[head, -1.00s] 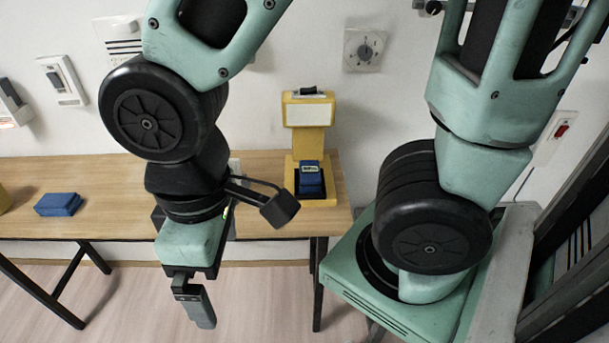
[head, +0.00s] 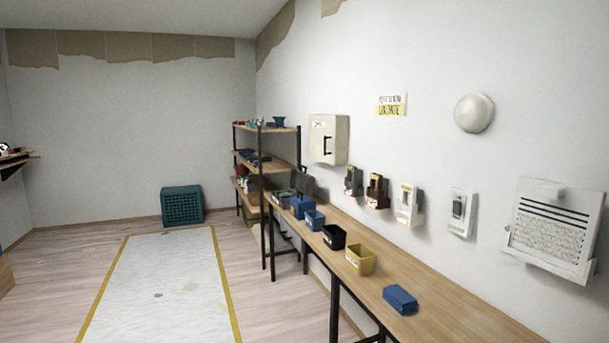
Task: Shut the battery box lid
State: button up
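The yellow battery box, seen a second ago at the bench's end with its lid raised and a blue block inside, is out of the present head view. My gripper and arm are also out of view, so I cannot see how the gripper stands to the box. A blue block (head: 400,299) lies on the wooden bench (head: 452,305) near the lower right.
Along the bench stand a yellow bin (head: 361,260), a black bin (head: 334,237) and blue bins (head: 315,220). A loaded shelf (head: 268,165) stands beyond. A green crate (head: 182,206) is by the far wall. A pale yellow-edged floor strip (head: 160,290) lies mostly clear.

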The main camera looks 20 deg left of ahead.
aim_at(299, 180)
jog(key=i+j+u, duration=0.65)
jog(key=i, duration=0.15)
jog(key=i+j+u, duration=0.15)
jog(key=i+u, duration=0.5)
jog(key=i, duration=2.15)
jog(key=i+z, duration=0.15)
jog(key=i, duration=0.45)
jog(key=i+j+z, duration=0.1)
jog(key=i, duration=0.45)
jog(key=i+j+z, duration=0.15)
jog(key=i+j, duration=0.15)
jog(key=i, duration=0.3)
jog(key=i+j+z, duration=0.25)
jog(key=i+z, duration=0.2)
jog(key=i+j+z, duration=0.45)
